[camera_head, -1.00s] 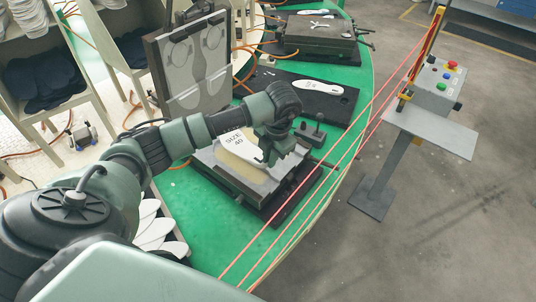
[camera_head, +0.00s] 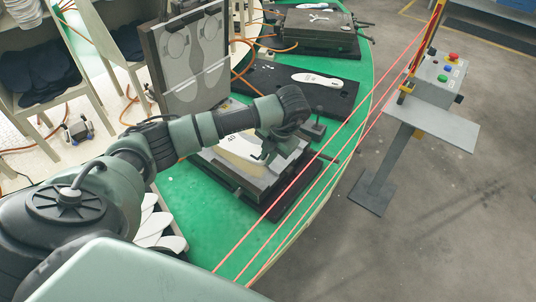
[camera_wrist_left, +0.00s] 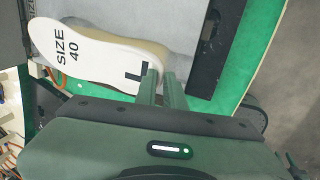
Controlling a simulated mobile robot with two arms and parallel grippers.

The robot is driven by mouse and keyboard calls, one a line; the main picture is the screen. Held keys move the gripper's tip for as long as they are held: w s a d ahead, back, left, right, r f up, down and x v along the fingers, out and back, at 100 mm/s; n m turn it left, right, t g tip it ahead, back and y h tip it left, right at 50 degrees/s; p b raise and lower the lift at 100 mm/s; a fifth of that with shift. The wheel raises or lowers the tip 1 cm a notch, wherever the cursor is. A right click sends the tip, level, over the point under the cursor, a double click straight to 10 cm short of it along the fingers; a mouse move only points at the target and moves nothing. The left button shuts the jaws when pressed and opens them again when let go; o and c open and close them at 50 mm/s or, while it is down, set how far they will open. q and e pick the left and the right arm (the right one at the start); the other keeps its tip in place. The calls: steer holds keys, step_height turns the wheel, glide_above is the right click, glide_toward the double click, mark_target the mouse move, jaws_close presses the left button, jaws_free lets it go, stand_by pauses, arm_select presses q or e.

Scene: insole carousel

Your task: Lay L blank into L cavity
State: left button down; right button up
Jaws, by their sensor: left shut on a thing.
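The L blank (camera_head: 232,138) is a white insole with "40" visible, low over the open grey mould (camera_head: 268,180) on the green table. The wrist view shows its "SIZE 40" print and a dark mark near one end (camera_wrist_left: 100,66). A cream shape shows along its edge; I cannot tell if the blank lies fully in the cavity or just above it. My left gripper (camera_head: 265,153) is shut on the blank's near end, its green fingers (camera_wrist_left: 160,88) at the edge by the dark mark. My forearm hides part of the blank. My right gripper is out of view.
The raised mould lid (camera_head: 190,62) stands behind, with two sole outlines. More white blanks (camera_head: 152,222) lie at lower left. Red cords run along the table's right edge, towards a control stand (camera_head: 437,80).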

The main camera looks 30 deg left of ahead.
mark_target(268, 180)
arm_select(q)
steer(key=shift+f+b, duration=2.6)
steer(key=shift+f, duration=0.8)
steer(key=shift+s+d+f, duration=0.1)
steer(key=shift+s+f, duration=0.2)
steer(key=shift+f, duration=0.05)
steer(key=shift+s, duration=0.1)
steer(key=c, duration=1.4)
jaws_free()
steer(key=shift+f+b, duration=0.1)
steer(key=shift+b, duration=0.2)
steer(key=shift+c, duration=0.2)
steer(key=shift+d, duration=0.1)
steer(key=a+b+v, duration=0.1)
steer(key=v, duration=0.7)
steer(key=shift+w+d+r, duration=0.2)
steer(key=shift+w+r, duration=0.15)
steer(key=shift+r, duration=0.2)
steer(key=shift+s, duration=0.1)
